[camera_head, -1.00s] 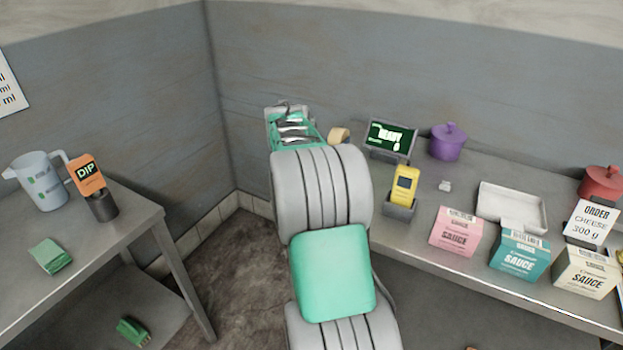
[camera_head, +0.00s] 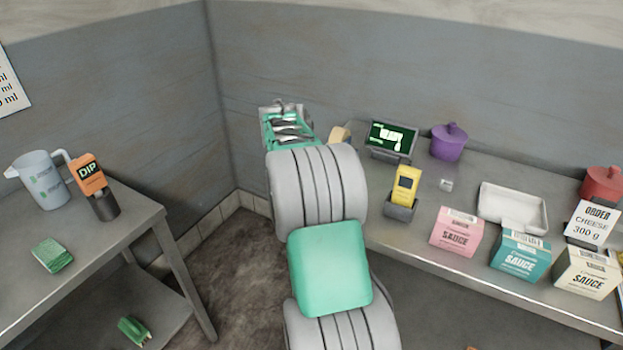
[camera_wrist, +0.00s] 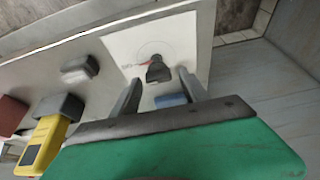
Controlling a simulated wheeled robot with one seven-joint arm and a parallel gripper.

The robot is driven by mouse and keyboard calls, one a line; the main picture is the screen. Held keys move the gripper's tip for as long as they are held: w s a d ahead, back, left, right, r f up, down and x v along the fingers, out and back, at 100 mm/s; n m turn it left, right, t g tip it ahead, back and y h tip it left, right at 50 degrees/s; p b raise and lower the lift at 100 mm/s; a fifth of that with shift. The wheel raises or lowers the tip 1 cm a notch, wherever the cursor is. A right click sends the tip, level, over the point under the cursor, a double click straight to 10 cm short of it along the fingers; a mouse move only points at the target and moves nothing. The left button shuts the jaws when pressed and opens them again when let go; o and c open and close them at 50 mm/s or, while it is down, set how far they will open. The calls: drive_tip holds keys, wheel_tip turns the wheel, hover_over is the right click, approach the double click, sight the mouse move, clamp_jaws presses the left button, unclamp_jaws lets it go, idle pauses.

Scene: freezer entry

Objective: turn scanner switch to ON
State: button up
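The switch is a dark knob (camera_wrist: 158,70) on a white plate (camera_wrist: 118,45) in the wrist view, with a small red mark at its left. The knob lies just beyond and between the fingertips of my gripper (camera_wrist: 160,88), which are spread apart with no visible contact. The plate's lettering is too small to read. In the head view my gripper (camera_head: 284,108) is at the far left end of the right counter, and my arm hides the switch. The yellow scanner (camera_head: 405,185) stands in a dark holder; it also shows in the wrist view (camera_wrist: 42,145).
A small display (camera_head: 390,139), purple pot (camera_head: 448,142), white tray (camera_head: 512,208) and several sauce boxes (camera_head: 456,232) stand on the right counter. A small blue-grey block (camera_wrist: 170,100) shows between the fingers.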

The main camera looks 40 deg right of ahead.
drive_tip(key=shift+o, duration=0.4)
drive_tip(key=v, duration=0.7)
drive_tip(key=shift+r, duration=0.4)
drive_tip(key=shift+s+a, duration=0.1)
